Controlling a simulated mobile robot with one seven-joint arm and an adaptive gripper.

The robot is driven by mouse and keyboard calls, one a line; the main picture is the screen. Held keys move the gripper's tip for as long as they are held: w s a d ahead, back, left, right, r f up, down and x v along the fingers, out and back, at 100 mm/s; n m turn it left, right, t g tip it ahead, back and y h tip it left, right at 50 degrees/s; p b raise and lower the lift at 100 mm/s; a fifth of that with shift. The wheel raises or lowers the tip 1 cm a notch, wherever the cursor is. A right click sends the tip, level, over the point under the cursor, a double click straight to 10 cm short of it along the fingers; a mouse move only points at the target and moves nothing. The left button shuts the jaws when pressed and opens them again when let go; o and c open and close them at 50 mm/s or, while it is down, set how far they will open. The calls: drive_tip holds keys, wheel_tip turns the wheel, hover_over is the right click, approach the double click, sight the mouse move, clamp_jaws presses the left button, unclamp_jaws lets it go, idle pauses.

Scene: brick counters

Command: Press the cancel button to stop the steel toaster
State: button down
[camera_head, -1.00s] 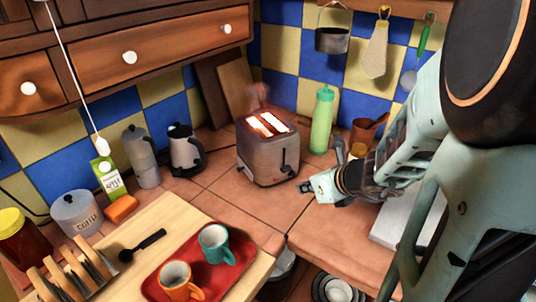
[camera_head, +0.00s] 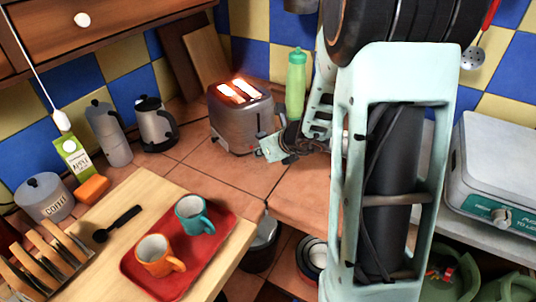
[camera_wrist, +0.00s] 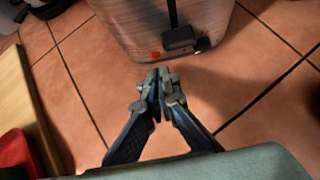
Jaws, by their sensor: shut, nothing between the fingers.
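The steel toaster (camera_head: 238,118) stands on the tiled counter with both slots glowing orange. In the wrist view, the lower part of the toaster's end face (camera_wrist: 165,28) shows, with a black lever (camera_wrist: 179,39) and a small red button (camera_wrist: 155,54) just left of the lever's knob. My gripper (camera_wrist: 158,78) is shut and empty, its fingertips just short of the red button in the picture. A small gap shows between them.
A green bottle (camera_head: 296,86) stands right behind the toaster. A kettle (camera_head: 154,126) and a moka pot (camera_head: 110,136) stand to its left. A red tray (camera_head: 182,262) with two mugs lies on a wooden board at the front. Tiles in front of the toaster are clear.

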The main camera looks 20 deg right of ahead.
drive_tip(key=shift+w+a, duration=0.3)
drive_tip(key=shift+w, duration=0.5)
